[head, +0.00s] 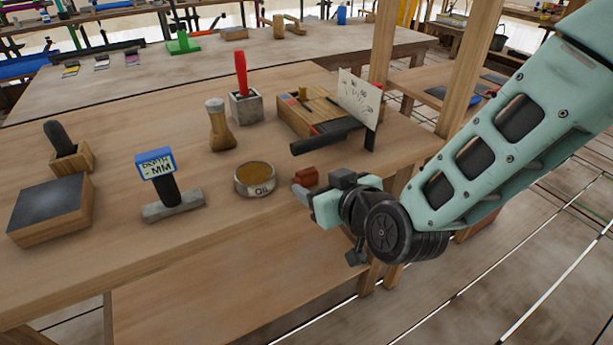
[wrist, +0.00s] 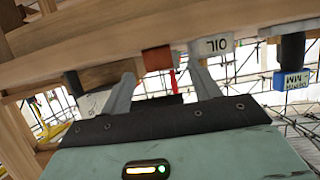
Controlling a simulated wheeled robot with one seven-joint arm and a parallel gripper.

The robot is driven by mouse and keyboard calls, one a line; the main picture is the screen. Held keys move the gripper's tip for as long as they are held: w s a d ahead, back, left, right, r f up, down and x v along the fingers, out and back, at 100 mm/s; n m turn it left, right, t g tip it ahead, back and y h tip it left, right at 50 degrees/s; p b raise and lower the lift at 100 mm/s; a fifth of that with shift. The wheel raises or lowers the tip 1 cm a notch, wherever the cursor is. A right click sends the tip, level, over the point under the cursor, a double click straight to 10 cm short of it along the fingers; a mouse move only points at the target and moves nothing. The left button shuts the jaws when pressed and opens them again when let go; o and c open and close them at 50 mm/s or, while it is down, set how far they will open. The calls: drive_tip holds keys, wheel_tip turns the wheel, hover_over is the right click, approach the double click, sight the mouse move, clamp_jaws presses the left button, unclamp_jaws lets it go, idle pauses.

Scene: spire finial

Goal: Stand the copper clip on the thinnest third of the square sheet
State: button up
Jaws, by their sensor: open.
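The copper clip (head: 305,177) looks like a small reddish-brown block at the right edge of the bench, beyond the oil tin. In the wrist view the clip (wrist: 158,60) shows between my fingers, ahead of them. The square sheet (head: 357,98) is cream with dark marks and stands upright, slightly tilted, in a dark holder at the bench's back right. Its thirds cannot be told apart by thickness. My gripper (head: 308,196) is open and empty beside the clip, at the bench edge. The gripper also shows in the wrist view (wrist: 160,78); contact with the clip is not visible.
An oil tin (head: 255,179) stands left of the clip. A wooden box (head: 305,112) with a black bar lies behind it.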

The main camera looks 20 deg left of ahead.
sight(308, 173)
drive_tip(key=x, duration=0.5)
drive_tip(key=c, duration=1.1)
drive_tip(key=shift+w+r, duration=0.1)
drive_tip(key=shift+c, duration=0.2)
drive_tip(key=shift+r, duration=0.5)
drive_tip(key=shift+s+d+r, duration=0.15)
drive_tip(key=shift+r, duration=0.45)
drive_tip(key=shift+s+d+r, duration=0.15)
drive_tip(key=shift+r, duration=0.5)
drive_tip(key=s+d+p, duration=0.9)
drive_tip(key=s+d, duration=0.2)
drive_tip(key=d, duration=0.2)
